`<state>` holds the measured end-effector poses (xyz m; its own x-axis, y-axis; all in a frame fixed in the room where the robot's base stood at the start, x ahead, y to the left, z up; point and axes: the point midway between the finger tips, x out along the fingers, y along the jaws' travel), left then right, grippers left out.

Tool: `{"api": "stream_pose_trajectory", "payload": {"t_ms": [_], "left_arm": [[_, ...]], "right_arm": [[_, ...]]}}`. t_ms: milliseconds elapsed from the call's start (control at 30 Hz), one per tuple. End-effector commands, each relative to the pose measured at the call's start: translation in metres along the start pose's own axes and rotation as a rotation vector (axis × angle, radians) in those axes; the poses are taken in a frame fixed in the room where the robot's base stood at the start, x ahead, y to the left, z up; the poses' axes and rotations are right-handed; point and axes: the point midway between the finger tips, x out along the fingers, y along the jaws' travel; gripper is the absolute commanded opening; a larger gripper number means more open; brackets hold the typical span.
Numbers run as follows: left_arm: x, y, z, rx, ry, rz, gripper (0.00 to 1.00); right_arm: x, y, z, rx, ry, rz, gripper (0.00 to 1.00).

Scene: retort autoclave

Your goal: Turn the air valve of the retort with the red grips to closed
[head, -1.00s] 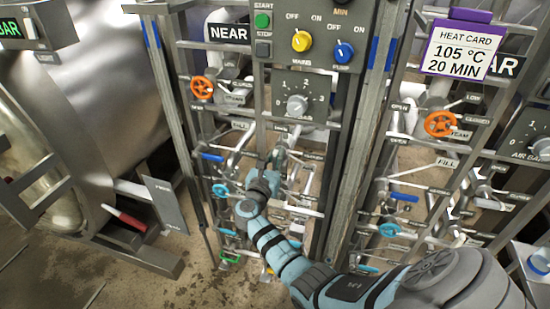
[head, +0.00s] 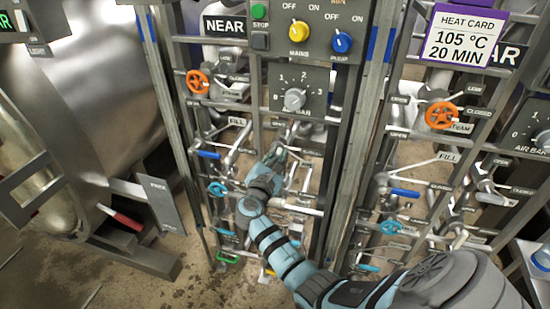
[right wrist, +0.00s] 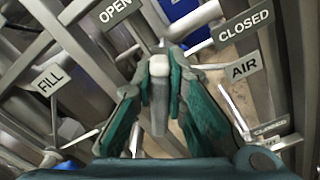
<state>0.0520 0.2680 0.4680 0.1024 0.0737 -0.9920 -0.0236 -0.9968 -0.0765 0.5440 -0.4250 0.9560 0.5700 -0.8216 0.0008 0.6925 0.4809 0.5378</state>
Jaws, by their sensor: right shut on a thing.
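My right gripper (head: 276,157) is at the near pipe panel, below the numbered dial. In the right wrist view its teal fingers (right wrist: 160,90) are shut on a grey lever with a pale end, the air valve lever (right wrist: 158,66). The lever end shows between the OPEN sign (right wrist: 115,12) at left and the CLOSED sign (right wrist: 243,25) at right. The AIR sign (right wrist: 244,68) is just below CLOSED. In the head view the fingers mostly hide the lever. A red grip (head: 126,221) shows on the steel retort (head: 105,85) at left. My left gripper is not in view.
Orange handwheels (head: 198,81), blue levers (head: 208,154) and pipes crowd around the gripper. A steel upright (head: 345,190) stands just right of it. The control box (head: 313,40) is above. A similar panel is at right. Bare floor shows at lower left.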

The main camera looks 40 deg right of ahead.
Motion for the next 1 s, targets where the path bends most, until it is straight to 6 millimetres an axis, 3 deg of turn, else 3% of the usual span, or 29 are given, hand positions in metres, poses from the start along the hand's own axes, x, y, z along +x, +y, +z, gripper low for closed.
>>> {"api": "stream_pose_trajectory", "payload": {"t_ms": [1000], "left_arm": [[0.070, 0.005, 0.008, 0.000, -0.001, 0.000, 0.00]], "right_arm": [[-0.001, -0.017, -0.011, 0.891, 0.003, -0.003, 0.00]]}}
